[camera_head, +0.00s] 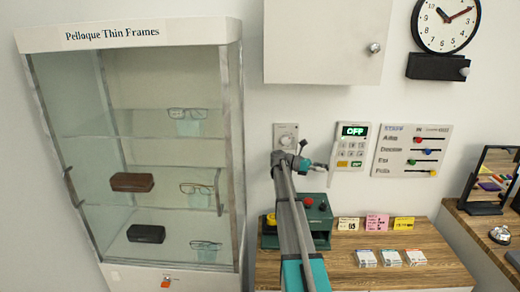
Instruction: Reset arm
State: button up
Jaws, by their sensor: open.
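My arm (294,225) reaches up from the bottom middle, in front of a low wooden counter. My gripper (325,167) is at its upper end, small in the picture and pointing right. It is open, and I see nothing held in it. It appears just left of and below the wall keypad (352,146), which shows green "OFF". I cannot tell how far it is from the wall.
A glass cabinet (128,36) with glasses and cases stands left. Behind my arm is a green box with knobs (322,222). The counter (350,278) bears several cards and small packets. A white wall cupboard (325,42) hangs above. A desk with a mirror (493,180) stands right.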

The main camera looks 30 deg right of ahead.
notch_tip(320, 180, up, 9)
jog(key=p, duration=0.9)
jog(key=shift+r, duration=0.1)
jog(key=shift+r+p, duration=0.5)
jog(key=shift+p, duration=0.05)
